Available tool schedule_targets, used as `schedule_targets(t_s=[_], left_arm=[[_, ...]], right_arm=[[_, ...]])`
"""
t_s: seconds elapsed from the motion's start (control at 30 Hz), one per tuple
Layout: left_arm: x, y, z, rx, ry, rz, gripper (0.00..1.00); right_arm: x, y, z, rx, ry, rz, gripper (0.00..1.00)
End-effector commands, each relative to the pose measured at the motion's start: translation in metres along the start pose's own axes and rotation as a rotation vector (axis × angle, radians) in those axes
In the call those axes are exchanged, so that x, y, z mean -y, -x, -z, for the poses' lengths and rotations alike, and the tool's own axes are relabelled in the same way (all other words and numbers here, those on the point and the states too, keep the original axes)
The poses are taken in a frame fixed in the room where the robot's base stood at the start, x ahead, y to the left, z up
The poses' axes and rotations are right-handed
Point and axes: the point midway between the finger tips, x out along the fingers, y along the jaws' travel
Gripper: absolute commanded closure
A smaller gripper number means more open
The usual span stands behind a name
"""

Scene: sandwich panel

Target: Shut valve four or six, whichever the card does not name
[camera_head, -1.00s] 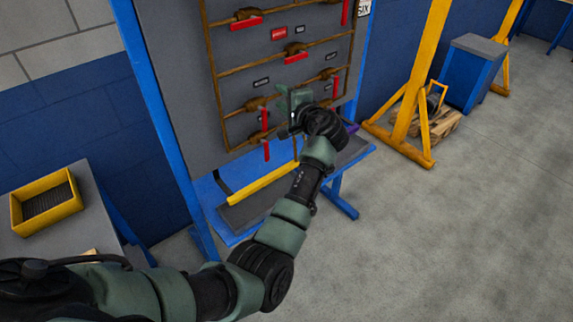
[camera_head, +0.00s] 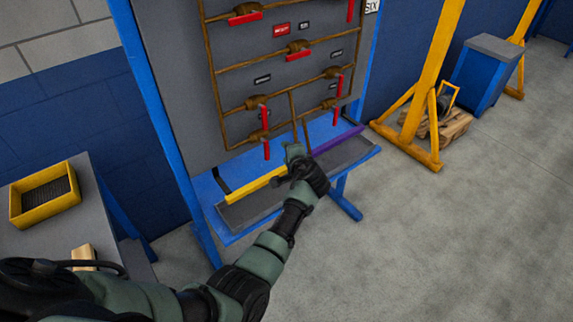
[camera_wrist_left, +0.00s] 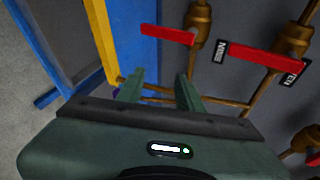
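The pipe panel (camera_head: 235,60) carries several brown valves with red handles. I cannot read which valve is four, and no card is readable. My left gripper (camera_head: 292,151) is empty below the lowest pipe; its fingers (camera_wrist_left: 161,90) are apart in the wrist view. Labels NINE (camera_wrist_left: 220,51) and TEN (camera_wrist_left: 291,80) show there. My right gripper is not in view.
A blue ledge with a yellow bar (camera_head: 254,185) and a purple bar (camera_head: 338,139) runs below the panel. A table at left holds a yellow bin (camera_head: 44,208) and a wooden block (camera_head: 83,254). A yellow frame (camera_head: 430,80) stands right.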

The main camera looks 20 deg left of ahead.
Motion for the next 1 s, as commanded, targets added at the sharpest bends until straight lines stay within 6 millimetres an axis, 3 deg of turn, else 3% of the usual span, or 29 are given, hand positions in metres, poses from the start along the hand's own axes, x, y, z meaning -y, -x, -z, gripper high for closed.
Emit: schedule_targets(t_s=[0.1, 0.3, 0.9, 1.0], left_arm=[[-0.021, -0.003, -0.001, -0.015, 0.002, -0.028, 0.64], [-0.041, -0.004, -0.002, -0.029, 0.008, -0.058, 0.64], [-0.046, -0.005, -0.002, -0.033, 0.01, -0.066, 0.64], [-0.062, -0.005, -0.004, -0.04, 0.012, -0.088, 0.64]], right_arm=[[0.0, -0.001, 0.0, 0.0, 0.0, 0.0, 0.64], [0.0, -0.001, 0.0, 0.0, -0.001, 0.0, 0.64], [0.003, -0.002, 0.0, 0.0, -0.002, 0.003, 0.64], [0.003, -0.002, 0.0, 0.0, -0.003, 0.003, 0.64]])
